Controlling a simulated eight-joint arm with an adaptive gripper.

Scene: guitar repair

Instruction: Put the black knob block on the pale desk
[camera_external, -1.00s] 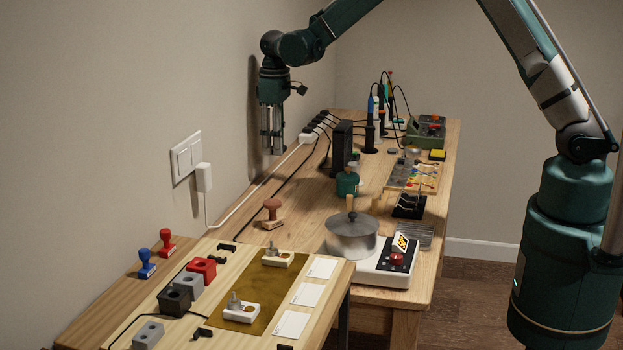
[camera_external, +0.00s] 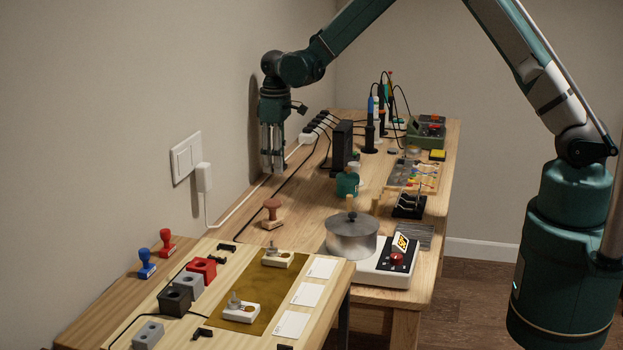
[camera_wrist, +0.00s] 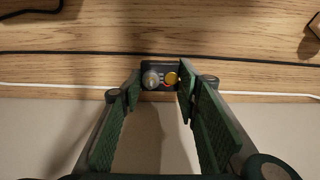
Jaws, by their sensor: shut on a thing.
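My gripper (camera_external: 273,170) hangs fingers-down above the back workbench by the wall. In the wrist view, it is shut on a small black knob block (camera_wrist: 161,84) with a grey knob and a yellow knob, held between its fingertips (camera_wrist: 160,88). The block is too small to make out in the external view. The pale desk (camera_external: 175,333) stands at the front left. It carries an olive mat with two white knob blocks (camera_external: 241,312) on it.
The pale desk also carries white cards (camera_external: 308,294), a red block (camera_external: 203,268), a dark block (camera_external: 175,300) and grey blocks. On the workbench are a brown stamp (camera_external: 272,214), a pot (camera_external: 351,238), a black upright box (camera_external: 342,147) and cables near the wall.

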